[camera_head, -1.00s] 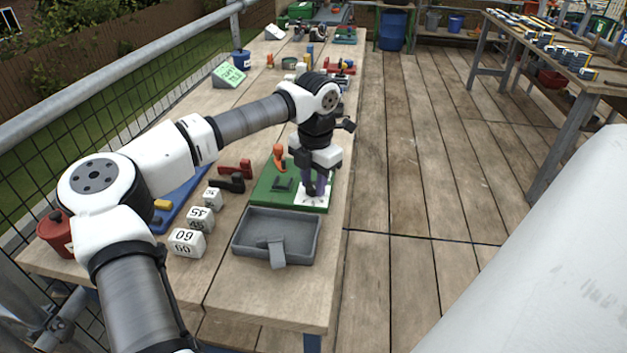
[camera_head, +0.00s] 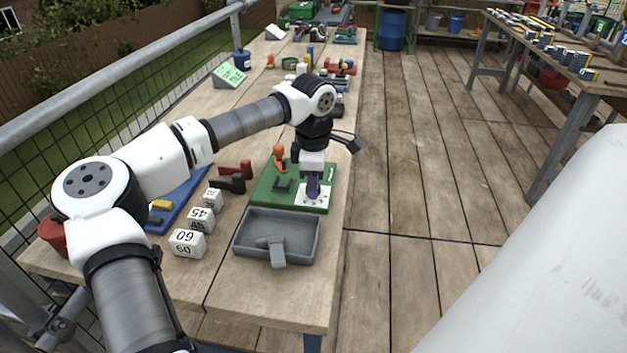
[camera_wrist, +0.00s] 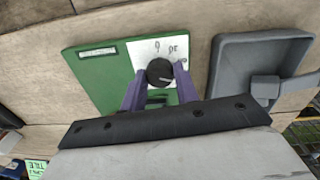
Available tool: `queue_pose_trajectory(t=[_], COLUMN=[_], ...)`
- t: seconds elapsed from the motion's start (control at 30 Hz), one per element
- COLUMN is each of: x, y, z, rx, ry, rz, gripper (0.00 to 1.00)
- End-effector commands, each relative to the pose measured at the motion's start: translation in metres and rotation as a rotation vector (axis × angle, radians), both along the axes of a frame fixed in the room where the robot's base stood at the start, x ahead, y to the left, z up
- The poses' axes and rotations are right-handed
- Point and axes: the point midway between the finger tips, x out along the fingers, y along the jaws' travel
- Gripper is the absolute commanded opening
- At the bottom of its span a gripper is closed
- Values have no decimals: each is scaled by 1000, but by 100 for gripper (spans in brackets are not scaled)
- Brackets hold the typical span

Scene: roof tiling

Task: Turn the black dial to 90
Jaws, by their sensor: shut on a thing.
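The black dial (camera_wrist: 159,70) sits on a white card (camera_wrist: 148,50) on a green board (camera_wrist: 88,62). A short pale mark on the dial points to the right in the wrist view; the card's figures are too small to read surely. The purple fingers of my gripper (camera_wrist: 160,80) stand on either side of the dial, shut on it. In the head view my gripper (camera_head: 313,188) points down over the white card (camera_head: 325,196) on the green board (camera_head: 265,195) and hides the dial.
A grey tray (camera_head: 306,235) lies just in front of the board. White number cubes (camera_head: 188,243), a black clamp (camera_head: 229,185) and a red clamp (camera_head: 236,169) lie to the left. An orange-handled part (camera_head: 279,152) rises from the board near my gripper.

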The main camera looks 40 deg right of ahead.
Motion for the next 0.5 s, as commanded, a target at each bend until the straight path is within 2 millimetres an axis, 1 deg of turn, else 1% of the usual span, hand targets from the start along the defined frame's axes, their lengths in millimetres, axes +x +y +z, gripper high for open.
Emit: queue_pose_trajectory(t=[0.2, 0.5], x=[0, 0], y=[-1, -1], z=[1, 1], rx=[-4, -4], ry=[0, 0], rz=[-96, -146], gripper=[8, 8])
